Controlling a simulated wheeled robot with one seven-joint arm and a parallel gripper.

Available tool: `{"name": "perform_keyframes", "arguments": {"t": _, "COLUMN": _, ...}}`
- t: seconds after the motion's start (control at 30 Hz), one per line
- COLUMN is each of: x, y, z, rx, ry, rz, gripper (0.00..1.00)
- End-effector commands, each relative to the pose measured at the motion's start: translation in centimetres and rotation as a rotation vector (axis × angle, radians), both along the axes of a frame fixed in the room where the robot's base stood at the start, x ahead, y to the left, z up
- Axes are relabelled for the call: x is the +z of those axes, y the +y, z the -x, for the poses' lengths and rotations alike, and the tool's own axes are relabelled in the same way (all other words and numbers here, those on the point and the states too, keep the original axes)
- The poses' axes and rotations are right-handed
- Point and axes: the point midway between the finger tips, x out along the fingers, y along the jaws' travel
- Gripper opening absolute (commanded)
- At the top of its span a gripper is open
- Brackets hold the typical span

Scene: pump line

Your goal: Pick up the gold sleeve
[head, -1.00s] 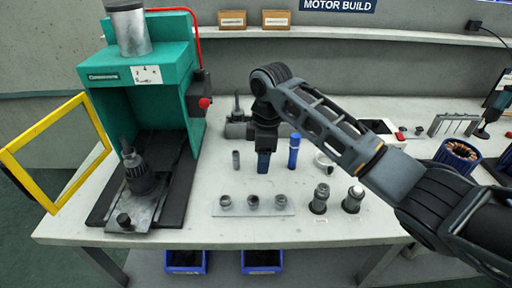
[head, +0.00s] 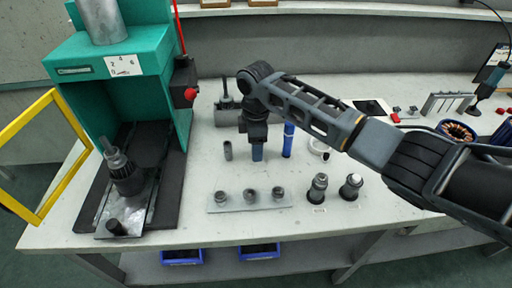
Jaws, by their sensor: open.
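I cannot make out a gold sleeve; no part on the bench looks clearly gold.
Two grey fittings (head: 318,188) (head: 350,187) stand right of the plate. A white ring (head: 318,147) lies behind them. A green press (head: 103,65) with a yellow guard (head: 62,110) stands at the left. A copper-wound blue ring (head: 457,132) is far right. The front bench strip is clear.

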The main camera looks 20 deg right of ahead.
Motion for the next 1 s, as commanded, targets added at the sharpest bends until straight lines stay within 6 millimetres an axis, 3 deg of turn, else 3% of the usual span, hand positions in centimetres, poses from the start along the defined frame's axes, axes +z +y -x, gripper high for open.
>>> {"name": "perform_keyframes", "arguments": {"t": 0.27, "x": -0.40, "y": 0.00, "z": 0.00, "rx": 0.000, "ry": 0.000, "rz": 0.000, "gripper": 0.57}}
{"name": "perform_keyframes", "arguments": {"t": 0.77, "x": -0.37, "y": 0.00, "z": -0.01, "rx": 0.000, "ry": 0.000, "rz": 0.000, "gripper": 0.10}}
{"name": "perform_keyframes", "arguments": {"t": 1.0, "x": -0.30, "y": 0.00, "z": -0.02, "rx": 0.000, "ry": -0.001, "rz": -0.001, "gripper": 0.10}}
